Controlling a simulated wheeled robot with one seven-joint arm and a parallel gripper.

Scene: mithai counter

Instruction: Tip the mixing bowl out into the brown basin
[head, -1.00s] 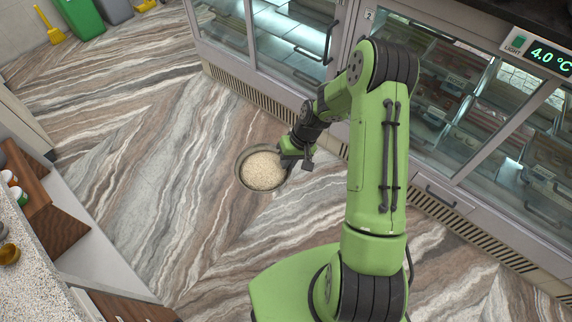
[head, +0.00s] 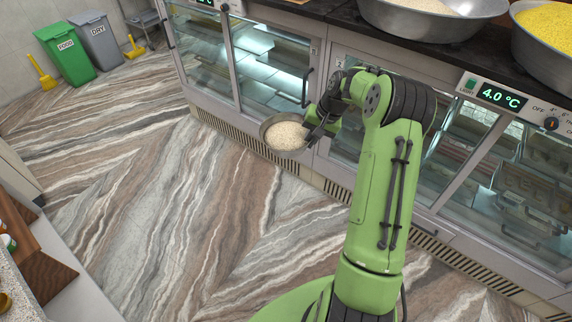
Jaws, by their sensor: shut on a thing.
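The mixing bowl (head: 268,143) is a round grey metal bowl filled with pale crumbly grains. It is held up in front of the glass counter, near the middle of the head view, and looks about level. My gripper (head: 311,133) is shut on the bowl's right rim; the fingertips are small and partly hidden. No clearly brown basin shows. Two grey metal basins stand on the dark countertop at the top right: one with pale beige contents (head: 420,27) and one with yellow contents (head: 531,58). Both are cut by the picture's edge.
The glass display counter (head: 262,60) runs behind the bowl, its dark top higher than the bowl. Green (head: 66,56) and grey (head: 97,42) bins stand far left. A pale counter with wooden boards (head: 35,262) is at lower left. The marbled floor between is clear.

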